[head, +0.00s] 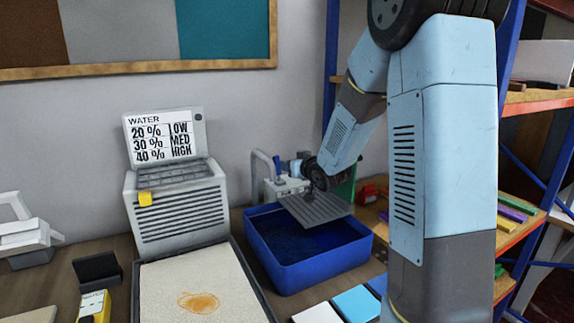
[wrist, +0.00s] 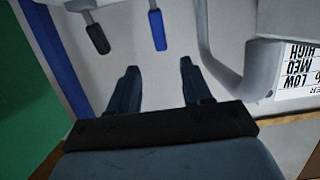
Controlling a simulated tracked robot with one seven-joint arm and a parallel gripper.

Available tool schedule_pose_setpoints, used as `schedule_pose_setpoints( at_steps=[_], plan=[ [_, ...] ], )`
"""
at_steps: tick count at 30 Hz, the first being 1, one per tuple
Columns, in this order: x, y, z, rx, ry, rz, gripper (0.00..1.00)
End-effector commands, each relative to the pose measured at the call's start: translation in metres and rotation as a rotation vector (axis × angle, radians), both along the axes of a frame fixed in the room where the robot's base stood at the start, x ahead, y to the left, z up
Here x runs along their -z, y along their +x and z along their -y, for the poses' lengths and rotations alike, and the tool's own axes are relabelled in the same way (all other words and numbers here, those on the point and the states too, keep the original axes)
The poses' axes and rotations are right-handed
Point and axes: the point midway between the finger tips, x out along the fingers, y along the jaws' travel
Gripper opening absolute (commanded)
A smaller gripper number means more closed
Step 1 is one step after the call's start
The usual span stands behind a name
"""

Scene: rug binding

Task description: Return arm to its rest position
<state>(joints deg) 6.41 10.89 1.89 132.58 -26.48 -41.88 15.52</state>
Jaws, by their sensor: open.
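My arm comes down from the upper right in the head view, and its dark wrist end (head: 318,172) is above the back of a blue tub (head: 300,275). My gripper (wrist: 159,75) shows in the wrist view with two dark fingers spread apart and nothing between them. In the head view its fingers are hard to make out against the taps behind. In the wrist view the fingers point toward a pale wall, with a blue tap handle (wrist: 157,30) and a dark tap handle (wrist: 97,38) beyond them.
A grey ridged plate (head: 318,208) shows over the tub's back part. A curved grey spout (head: 262,160) stands behind the tub, left of my wrist. A grey machine with a WATER sign (head: 160,135) stands left. Shelving (head: 535,100) stands close right of my arm.

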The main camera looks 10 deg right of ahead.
Motion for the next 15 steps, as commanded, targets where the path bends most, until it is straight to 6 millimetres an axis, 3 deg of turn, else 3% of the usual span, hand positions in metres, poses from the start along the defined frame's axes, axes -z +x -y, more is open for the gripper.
schedule_pose_setpoints(
  at_steps=[15],
  plan=[
    [-0.0028,-0.0085,0.0013,0.001,-0.001,-0.001,0.49]
  ],
)
